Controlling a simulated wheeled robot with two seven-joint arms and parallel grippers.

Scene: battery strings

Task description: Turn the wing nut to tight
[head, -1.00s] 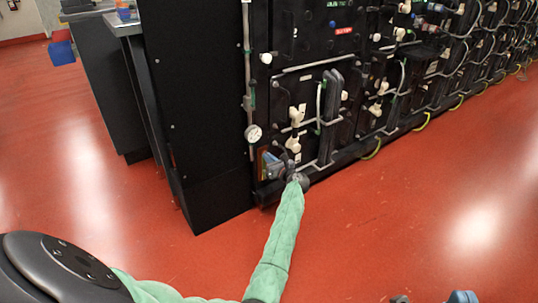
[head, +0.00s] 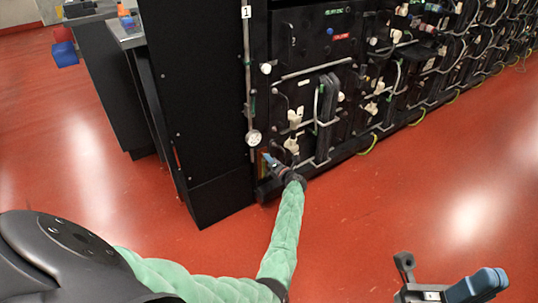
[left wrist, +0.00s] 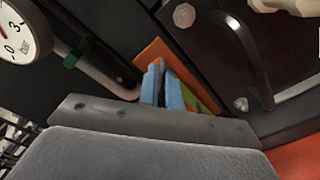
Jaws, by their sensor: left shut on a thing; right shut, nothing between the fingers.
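My left gripper (head: 266,158) is at the lower left corner of the black battery rack, in front of a small orange and green plate (left wrist: 150,52). In the left wrist view its blue fingers (left wrist: 166,84) are close together, tips against the plate. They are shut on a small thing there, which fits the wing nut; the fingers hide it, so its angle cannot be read. A pale rounded knob (left wrist: 184,15) shows just beyond the tips. My right gripper (head: 480,286) is shut and empty at the lower right of the head view, over the floor, far from the rack.
A round dial gauge (head: 253,138) on a vertical pipe is just above the left gripper; it also shows in the left wrist view (left wrist: 22,35). A curved dark handle (left wrist: 250,55) is close by. White valves (head: 293,119) sit above. The red floor (head: 370,215) is clear.

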